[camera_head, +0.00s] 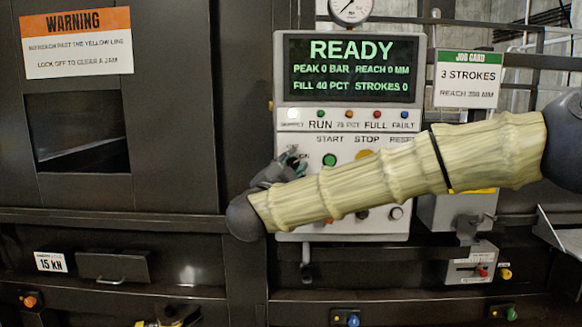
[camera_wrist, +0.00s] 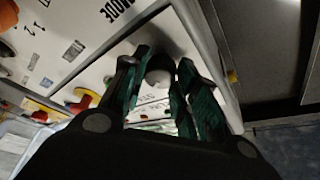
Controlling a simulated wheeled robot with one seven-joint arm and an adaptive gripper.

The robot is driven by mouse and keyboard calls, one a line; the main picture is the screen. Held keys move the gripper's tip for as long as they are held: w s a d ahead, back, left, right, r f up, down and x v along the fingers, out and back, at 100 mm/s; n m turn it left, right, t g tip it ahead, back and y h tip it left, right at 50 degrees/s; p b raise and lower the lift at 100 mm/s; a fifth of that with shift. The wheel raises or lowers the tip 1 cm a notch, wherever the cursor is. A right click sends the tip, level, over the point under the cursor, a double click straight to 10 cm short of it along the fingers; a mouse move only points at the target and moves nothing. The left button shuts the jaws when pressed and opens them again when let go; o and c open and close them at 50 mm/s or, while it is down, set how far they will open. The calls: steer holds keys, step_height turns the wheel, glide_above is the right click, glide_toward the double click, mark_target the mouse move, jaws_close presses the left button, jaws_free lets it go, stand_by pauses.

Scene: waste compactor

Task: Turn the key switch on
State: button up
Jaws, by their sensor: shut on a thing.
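The control panel (camera_head: 406,130) is light grey, with a screen that reads READY in green. In the head view my gripper (camera_head: 293,160) is at the panel's left edge, left of the green start button (camera_head: 330,160). My wrist and arm hide the lower left of the panel, so the switch's position cannot be read.
A yellow button (camera_head: 364,154) sits right of the green one, just above my forearm, which crosses the panel's lower half. A pressure gauge (camera_head: 350,8) tops the panel. A dark opening (camera_head: 80,130) lies at the left.

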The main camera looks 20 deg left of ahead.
steer(key=o, duration=1)
steer(key=shift+d, duration=0.15)
steer(key=shift+s, duration=0.15)
steer(key=v, duration=1.1)
steer(key=shift+s, duration=0.35)
steer(key=shift+f, duration=0.15)
